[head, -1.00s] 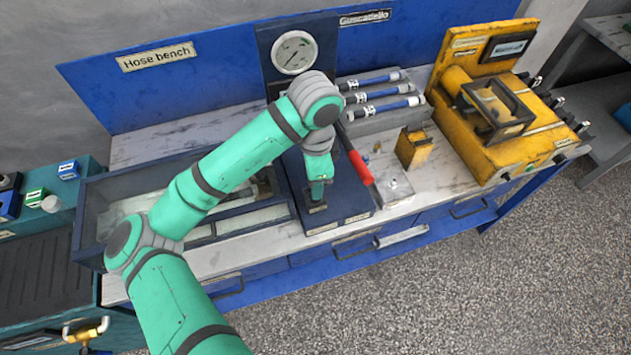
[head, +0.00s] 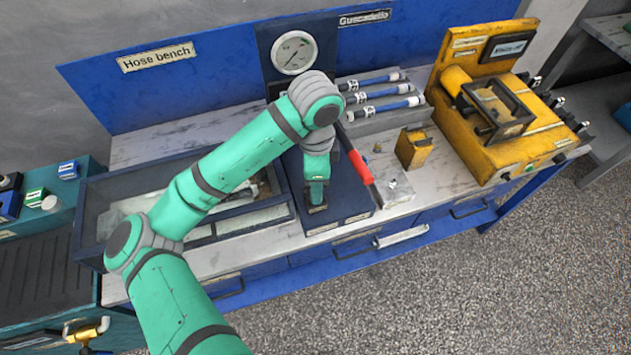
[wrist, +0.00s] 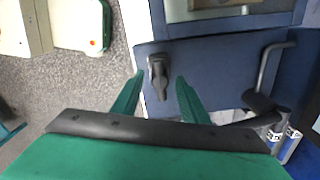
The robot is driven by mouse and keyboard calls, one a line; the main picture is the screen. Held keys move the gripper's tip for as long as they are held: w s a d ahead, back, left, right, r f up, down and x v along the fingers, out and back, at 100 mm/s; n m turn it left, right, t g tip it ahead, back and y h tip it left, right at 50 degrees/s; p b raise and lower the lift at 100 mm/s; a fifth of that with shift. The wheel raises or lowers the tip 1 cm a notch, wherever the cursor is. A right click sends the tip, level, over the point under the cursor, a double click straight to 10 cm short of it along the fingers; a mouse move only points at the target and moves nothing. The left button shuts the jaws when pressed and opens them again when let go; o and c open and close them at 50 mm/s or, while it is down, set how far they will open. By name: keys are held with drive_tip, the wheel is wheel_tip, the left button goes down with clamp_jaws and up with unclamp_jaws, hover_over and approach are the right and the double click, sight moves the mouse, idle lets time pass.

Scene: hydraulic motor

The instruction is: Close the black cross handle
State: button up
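A black handle (wrist: 158,68) shows in the wrist view on a dark blue panel; its cross shape cannot be made out clearly. My gripper (wrist: 159,77) is open, with one green finger on each side of the handle. I cannot tell whether either finger touches it. In the head view my gripper (head: 317,203) points down over the dark blue unit (head: 350,213) below the gauge. There my wrist and fingers hide most of the handle.
A red-gripped lever (head: 356,160) slants just right of my gripper. A glass-topped case (head: 100,200) lies left. A small yellow block (head: 414,149), hose rack (head: 385,122) and yellow machine (head: 520,145) stand right. A gauge (head: 294,52) stands behind.

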wheel_tip(320, 180, up, 11)
idle(0.8)
drive_tip(key=shift+f, duration=0.15)
idle(0.3)
